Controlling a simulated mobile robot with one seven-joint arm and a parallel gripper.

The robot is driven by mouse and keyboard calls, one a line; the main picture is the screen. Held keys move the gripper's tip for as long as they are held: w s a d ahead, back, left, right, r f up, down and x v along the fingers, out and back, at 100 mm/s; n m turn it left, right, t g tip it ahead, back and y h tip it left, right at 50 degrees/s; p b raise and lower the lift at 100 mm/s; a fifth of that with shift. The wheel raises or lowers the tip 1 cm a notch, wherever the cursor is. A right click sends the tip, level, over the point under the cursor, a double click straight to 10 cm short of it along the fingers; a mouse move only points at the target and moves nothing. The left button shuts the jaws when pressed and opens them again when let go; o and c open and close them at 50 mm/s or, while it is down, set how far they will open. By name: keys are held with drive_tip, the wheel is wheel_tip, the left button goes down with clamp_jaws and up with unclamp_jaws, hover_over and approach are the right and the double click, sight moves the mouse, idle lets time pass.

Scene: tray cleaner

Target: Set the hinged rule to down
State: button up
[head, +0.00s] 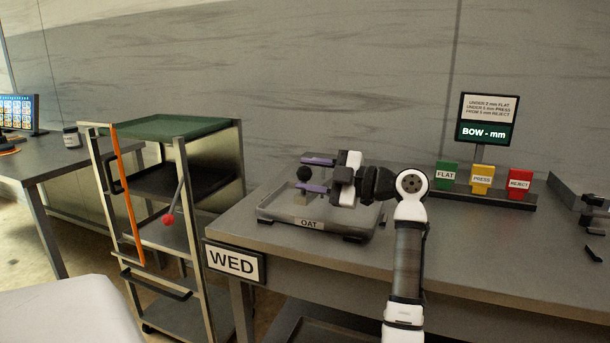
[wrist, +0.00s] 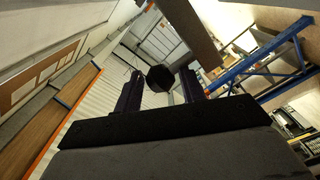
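A black round knob (head: 304,174) stands above the left part of a grey tray-like stand labelled OAT (head: 271,212) on the table. The knob also shows in the wrist view (wrist: 159,78), where it looks faceted. I cannot clearly make out the hinged rule; whether the knob belongs to it is not clear. My gripper (head: 314,174) reaches in from the right with its purple fingers apart. The knob lies between the fingertips, with gaps on both sides in the wrist view. My gripper's body hides the right part of the stand's back.
FLAT (head: 446,175), PRESS (head: 481,179) and REJECT (head: 519,182) blocks stand at the back right below a BOW - mm sign (head: 487,131). A shelved cart (head: 182,126) with a red-tipped lever (head: 169,218) stands left. The table right of my arm is mostly clear.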

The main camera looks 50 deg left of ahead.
drive_tip(key=v, duration=1.2)
drive_tip(key=shift+d+b, duration=0.2)
drive_tip(key=shift+b, duration=0.25)
drive_tip(key=shift+w, duration=0.1)
drive_tip(key=shift+c, duration=0.4)
